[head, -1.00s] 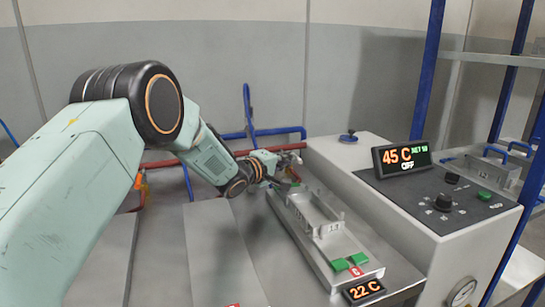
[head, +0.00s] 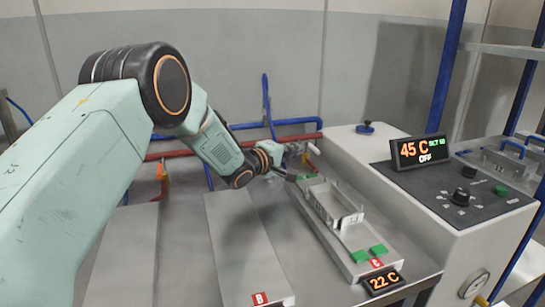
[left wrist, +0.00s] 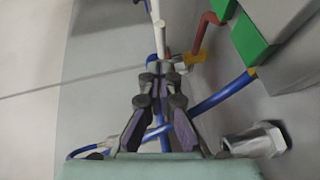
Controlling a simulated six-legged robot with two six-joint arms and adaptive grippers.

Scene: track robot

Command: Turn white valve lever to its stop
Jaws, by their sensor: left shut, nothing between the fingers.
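The white valve lever (left wrist: 168,28) shows in the left wrist view as a thin pale bar, upright in the picture, just beyond my left fingertips. Its lower end meets a metal fitting on a blue pipe; I cannot tell if the fingers touch it. My left gripper (left wrist: 159,80) is shut with nothing between its fingers. My right gripper is not in view.
Plate C (head: 352,262) with green pads lies in front of the gripper, beside a control box (head: 450,195) reading 45 C, OFF. Plate B (head: 240,245) lies to the left. Red and blue pipes (head: 240,145) run along the back.

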